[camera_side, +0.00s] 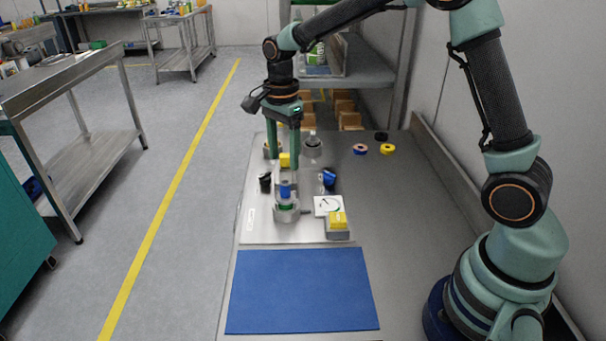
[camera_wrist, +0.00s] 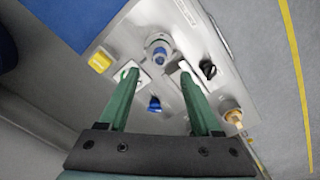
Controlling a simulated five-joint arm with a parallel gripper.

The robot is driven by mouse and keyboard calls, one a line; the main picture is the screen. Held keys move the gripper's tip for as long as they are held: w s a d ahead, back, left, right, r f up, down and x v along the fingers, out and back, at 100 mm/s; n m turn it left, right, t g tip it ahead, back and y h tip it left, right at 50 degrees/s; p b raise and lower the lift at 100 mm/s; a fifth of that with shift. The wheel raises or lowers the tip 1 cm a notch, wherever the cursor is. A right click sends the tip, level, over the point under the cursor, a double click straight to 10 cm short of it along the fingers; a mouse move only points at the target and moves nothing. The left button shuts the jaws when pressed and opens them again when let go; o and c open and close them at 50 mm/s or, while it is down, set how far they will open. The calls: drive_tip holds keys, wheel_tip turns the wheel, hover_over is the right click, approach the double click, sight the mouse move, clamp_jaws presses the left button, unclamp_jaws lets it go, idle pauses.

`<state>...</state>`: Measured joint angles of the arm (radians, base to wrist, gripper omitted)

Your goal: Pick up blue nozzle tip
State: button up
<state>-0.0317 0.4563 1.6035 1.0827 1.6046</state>
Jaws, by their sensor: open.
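A small blue piece, which looks like the blue nozzle tip (camera_side: 285,190), stands upright in a round grey holder (camera_side: 287,214) at the front of the metal plate. In the wrist view the blue tip (camera_wrist: 160,57) shows from above, a little beyond my fingertips and roughly in line with the gap between them. My gripper (camera_side: 284,158) points down behind and above the tip in the side view. In the wrist view my gripper (camera_wrist: 159,74) has its two green fingers wide apart with nothing held between them.
A second blue part (camera_side: 329,178) and a black part (camera_side: 265,182) flank the holder. A yellow button box (camera_side: 337,222) and a white dial card (camera_side: 326,205) stand right. A clear bottle-like cylinder (camera_side: 312,155) stands behind. The blue mat (camera_side: 300,290) is bare.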

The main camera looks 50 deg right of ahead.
sight(285, 182)
wheel_tip(285, 182, down, 9)
drive_tip(key=shift+r, duration=0.2)
idle(0.3)
clamp_jaws()
